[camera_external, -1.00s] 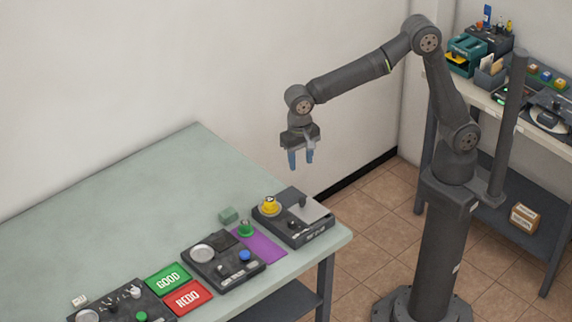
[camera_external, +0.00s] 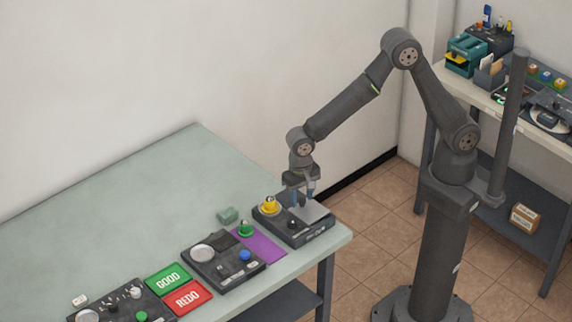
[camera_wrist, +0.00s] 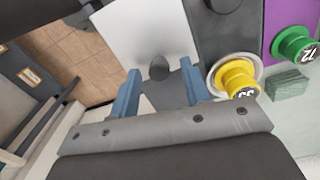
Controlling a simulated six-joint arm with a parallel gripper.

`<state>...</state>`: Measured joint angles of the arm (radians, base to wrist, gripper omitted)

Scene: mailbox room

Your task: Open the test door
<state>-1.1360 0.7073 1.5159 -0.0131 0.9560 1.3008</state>
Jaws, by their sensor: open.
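The test door seems to be the pale metal plate (camera_external: 318,211) on top of the dark box (camera_external: 304,237) at the table's right end. In the wrist view the plate (camera_wrist: 135,30) has a dark round knob (camera_wrist: 159,67) at its near edge. My gripper (camera_external: 302,199) is low over the box, pointing down. In the wrist view its two blue fingers (camera_wrist: 160,72) are apart, one on either side of the knob, with gaps showing. The plate looks flat and closed. The fingers largely hide the knob in the external view.
A yellow numbered piece (camera_external: 269,206) sits in a round holder on the same box, close to my gripper. A green piece (camera_external: 245,229) stands on a purple mat (camera_external: 262,246). A second dark box (camera_external: 222,262) and red and green cards lie farther left.

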